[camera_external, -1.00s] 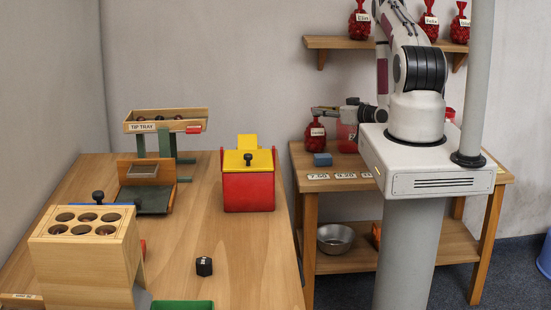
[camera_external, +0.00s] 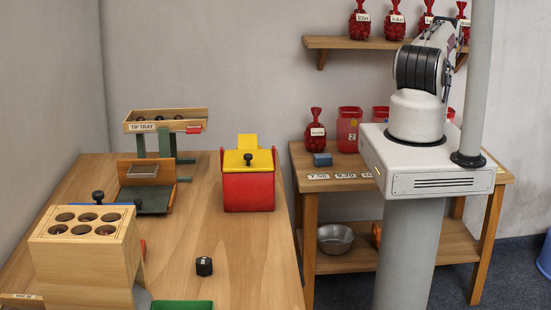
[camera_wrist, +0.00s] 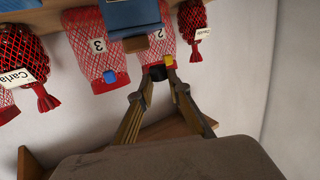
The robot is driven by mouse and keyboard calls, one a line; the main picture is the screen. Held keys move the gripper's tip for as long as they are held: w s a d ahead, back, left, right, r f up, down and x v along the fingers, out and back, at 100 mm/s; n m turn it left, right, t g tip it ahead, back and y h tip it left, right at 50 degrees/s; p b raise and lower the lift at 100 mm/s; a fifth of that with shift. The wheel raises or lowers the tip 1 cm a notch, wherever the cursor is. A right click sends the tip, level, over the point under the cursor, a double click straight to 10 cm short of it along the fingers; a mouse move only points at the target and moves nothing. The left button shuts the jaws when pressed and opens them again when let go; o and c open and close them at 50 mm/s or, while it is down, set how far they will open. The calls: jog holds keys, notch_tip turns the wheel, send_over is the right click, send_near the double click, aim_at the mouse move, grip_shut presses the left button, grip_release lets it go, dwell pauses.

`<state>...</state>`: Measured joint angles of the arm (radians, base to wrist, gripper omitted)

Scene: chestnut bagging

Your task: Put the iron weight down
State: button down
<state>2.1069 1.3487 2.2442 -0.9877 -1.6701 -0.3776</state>
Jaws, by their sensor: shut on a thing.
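In the wrist view my gripper (camera_wrist: 162,75) has its two fingers brought close together around a small dark piece (camera_wrist: 157,73), which appears to be the iron weight. A small yellow patch shows beside the fingertips. They are in front of a red mesh container numbered 2 (camera_wrist: 151,40); whether they touch it is unclear. In the external view my gripper is hidden, with the arm folded away to the right. A black faceted block with a pale mark (camera_external: 204,266) stands on the front wooden table.
A red container (camera_external: 349,131), a tied red bag (camera_external: 316,131) and a blue block (camera_external: 322,160) stand on the side table. Red bags line the wall shelf (camera_external: 345,43). A red box with yellow lid (camera_external: 248,190) stands on the front table, whose middle is mostly clear.

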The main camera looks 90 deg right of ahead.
jog(key=s+a+f+m+g+h, duration=0.1)
jog(key=s+a+m+g, duration=0.1)
jog(key=s+a, duration=0.3)
jog(key=s+g, duration=0.1)
jog(key=s, duration=0.3)
jog(key=shift+f, duration=0.4)
jog(key=shift+f, duration=0.1)
jog(key=shift+f, duration=3.05)
jog(key=shift+f, duration=0.15)
jog(key=shift+f, duration=1.7)
jog(key=shift+f, duration=0.15)
jog(key=c, duration=1.9)
grip_release()
